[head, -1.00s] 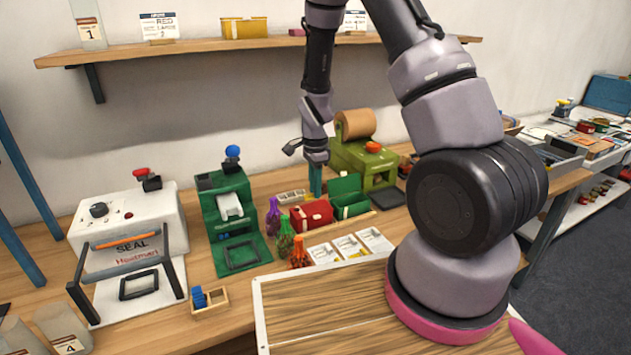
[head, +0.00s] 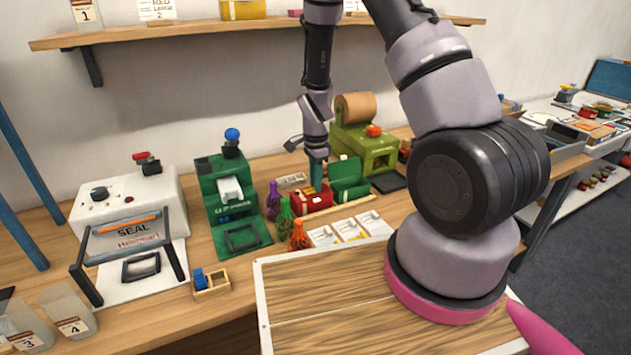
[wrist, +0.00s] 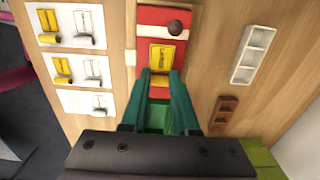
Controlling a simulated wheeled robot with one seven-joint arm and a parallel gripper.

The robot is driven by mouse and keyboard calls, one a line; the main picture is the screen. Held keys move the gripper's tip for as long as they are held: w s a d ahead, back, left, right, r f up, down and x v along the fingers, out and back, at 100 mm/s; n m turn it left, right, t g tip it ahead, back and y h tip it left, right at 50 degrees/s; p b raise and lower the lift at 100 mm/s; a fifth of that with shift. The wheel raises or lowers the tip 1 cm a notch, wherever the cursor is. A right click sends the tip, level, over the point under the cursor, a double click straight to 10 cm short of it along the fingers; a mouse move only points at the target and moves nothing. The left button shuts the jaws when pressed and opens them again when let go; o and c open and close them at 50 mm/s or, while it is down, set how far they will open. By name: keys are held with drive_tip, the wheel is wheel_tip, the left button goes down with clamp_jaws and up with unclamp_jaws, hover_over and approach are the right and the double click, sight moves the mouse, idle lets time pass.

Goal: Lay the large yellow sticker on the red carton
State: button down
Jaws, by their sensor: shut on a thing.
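The red carton (wrist: 165,15) lies below my fingertips in the wrist view; it also shows in the head view (head: 312,202), beside the green carton (head: 348,185). My gripper (wrist: 160,76) has green fingers and is shut on a yellow sticker (wrist: 162,56) with dark print. The sticker appears over the red carton; I cannot tell whether it touches it. The fingers hide part of the carton. In the head view my gripper (head: 317,182) is low, right at the cartons.
White sticker cards (wrist: 85,103) lie to the left in the wrist view; the lowest bears only a pale sticker. A white divided tray (wrist: 254,52) and a brown block (wrist: 225,115) lie to the right. Coloured bottles (head: 285,217) stand left of the cartons.

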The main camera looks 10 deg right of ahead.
drive_tip(key=c, duration=0.6)
unclamp_jaws()
drive_tip(key=shift+r, duration=3.5)
